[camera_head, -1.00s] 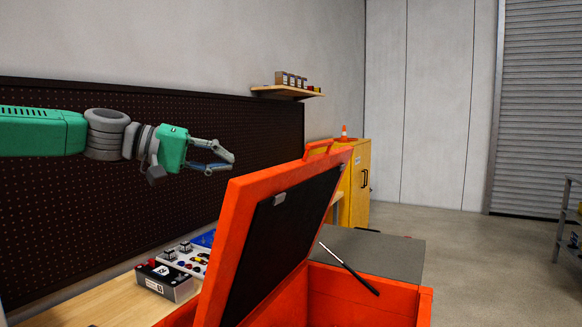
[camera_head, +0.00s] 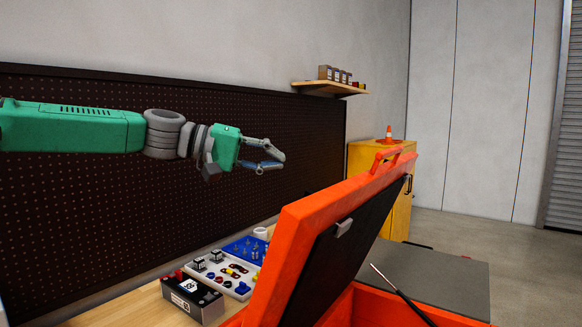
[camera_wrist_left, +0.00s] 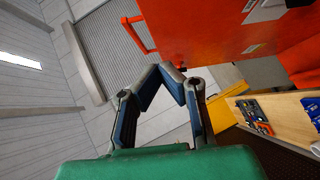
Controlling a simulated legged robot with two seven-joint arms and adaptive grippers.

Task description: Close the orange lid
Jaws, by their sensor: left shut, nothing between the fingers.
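The orange lid (camera_head: 345,200) stands open, tilted up from the orange chest (camera_head: 375,308). Its dark inner face (camera_head: 335,255) looks right, and an orange handle (camera_head: 386,160) is on its top edge. A thin strut (camera_head: 402,295) shows inside the opening. My left gripper (camera_head: 281,160) is shut and empty, to the left of the handle and above the lid's near corner in the picture. In the left wrist view the shut fingers (camera_wrist_left: 168,72) are below the lid's orange outer face (camera_wrist_left: 205,30), with no clear contact. My right gripper is not in view.
A wooden bench (camera_head: 140,308) holds a black-and-grey battery (camera_head: 193,295), a parts tray (camera_head: 225,272) and a blue bin (camera_head: 246,248). A dark pegboard (camera_head: 90,210) runs behind my arm. A yellow cabinet (camera_head: 398,215) with a cone stands beyond the lid. Open floor (camera_head: 490,240) lies right.

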